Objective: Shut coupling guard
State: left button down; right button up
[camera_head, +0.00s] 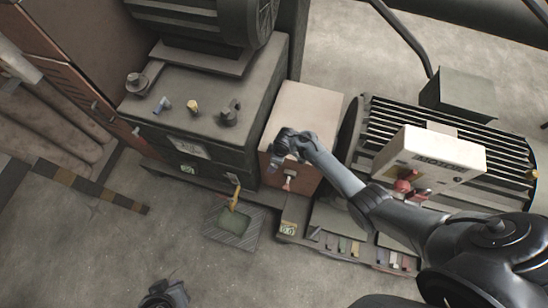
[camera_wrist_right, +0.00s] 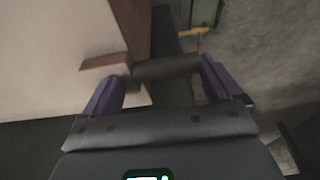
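The box between the green gear housing and the ribbed motor, which looks like the coupling guard (camera_head: 306,108), has a cream top and a brown-orange front. Whether its cover is fully down I cannot tell. My right gripper (camera_head: 277,160) is at its front edge in the head view. In the right wrist view, my right gripper's purple fingers (camera_wrist_right: 160,80) are spread wide, beside the cream panel (camera_wrist_right: 55,55) and its brown edge. A dark bar (camera_wrist_right: 167,67) spans between the fingers; contact is unclear. My left gripper (camera_head: 165,296) is at the bottom edge, away from everything, its fingers unclear.
The green gear housing (camera_head: 205,115) stands left, with small parts on top. The ribbed motor (camera_head: 440,135) and a white box (camera_head: 430,155) stand right. A green tray with a yellow-handled tool (camera_head: 235,198) lies on the floor.

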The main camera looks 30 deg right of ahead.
jog(key=p+v, duration=0.4)
jog(key=v, duration=0.6)
jog(key=shift+r, duration=0.4)
jog(key=shift+s, duration=0.1)
jog(key=s+f+g, duration=0.2)
jog(key=s+f, duration=0.5)
jog(key=s, duration=0.6)
jog(key=s+a+r+h, duration=0.1)
jog(key=s+a+r, duration=0.25)
jog(key=s, duration=0.45)
notch_tip(320, 180, up, 38)
jog(key=s+m+t+p, duration=0.1)
jog(key=m+t+p, duration=0.2)
jog(key=p, duration=1.4)
jog(key=a+m, duration=0.1)
jog(key=m, duration=0.1)
jog(key=shift+m+t, duration=0.4)
